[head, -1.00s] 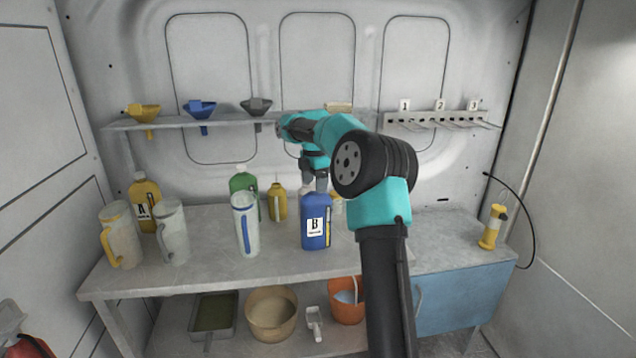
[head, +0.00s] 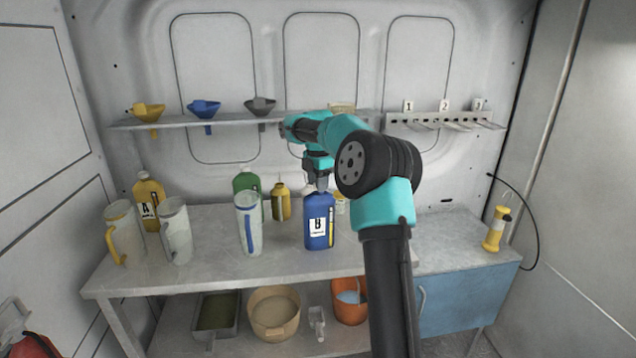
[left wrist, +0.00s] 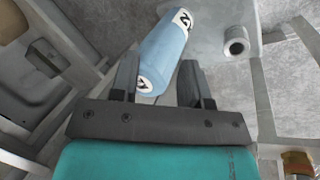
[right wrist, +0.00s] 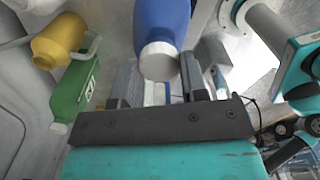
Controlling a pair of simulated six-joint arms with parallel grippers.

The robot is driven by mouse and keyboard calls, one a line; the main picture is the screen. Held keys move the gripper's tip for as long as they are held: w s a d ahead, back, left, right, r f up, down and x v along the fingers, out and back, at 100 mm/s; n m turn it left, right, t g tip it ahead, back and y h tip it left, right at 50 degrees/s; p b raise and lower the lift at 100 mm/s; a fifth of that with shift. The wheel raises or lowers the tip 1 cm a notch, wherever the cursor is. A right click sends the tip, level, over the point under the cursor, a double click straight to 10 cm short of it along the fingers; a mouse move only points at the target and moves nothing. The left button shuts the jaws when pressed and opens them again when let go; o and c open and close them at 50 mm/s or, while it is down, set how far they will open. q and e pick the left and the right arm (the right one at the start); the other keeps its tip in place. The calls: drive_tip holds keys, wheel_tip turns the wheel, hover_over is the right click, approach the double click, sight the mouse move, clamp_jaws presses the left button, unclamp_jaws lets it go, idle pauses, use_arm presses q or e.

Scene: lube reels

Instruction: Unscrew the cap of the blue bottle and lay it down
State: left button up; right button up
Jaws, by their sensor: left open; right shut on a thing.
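The blue bottle (head: 318,232), marked B, stands upright on the bench. My right gripper (head: 320,186) is above it, pointing down at its top. In the right wrist view the bottle (right wrist: 163,20) shows its white cap (right wrist: 159,62) between the fingers of my right gripper (right wrist: 159,75). The gripper is shut on the cap, and the cap is still against the bottle's neck. My left gripper (left wrist: 159,62) is open, seen only in its own wrist view. A pale blue cylinder (left wrist: 163,55) shows beyond its fingers, apparently not held.
A green bottle (head: 246,184) and a small yellow bottle (head: 281,203) stand behind. A yellow bottle (head: 149,205) and more jugs are farther left. The bench front (head: 270,262) is clear.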

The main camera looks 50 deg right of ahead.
drive_tip(key=n, duration=0.4)
drive_tip(key=shift+n, duration=0.5)
drive_tip(key=shift+s, duration=0.1)
drive_tip(key=n, duration=0.3)
drive_tip(key=shift+f+n, duration=0.1)
drive_tip(key=shift+n, duration=1)
drive_tip(key=shift+s+n, duration=0.1)
drive_tip(key=shift+n, duration=0.5)
drive_tip(key=n, duration=0.4)
drive_tip(key=shift+f, duration=0.1)
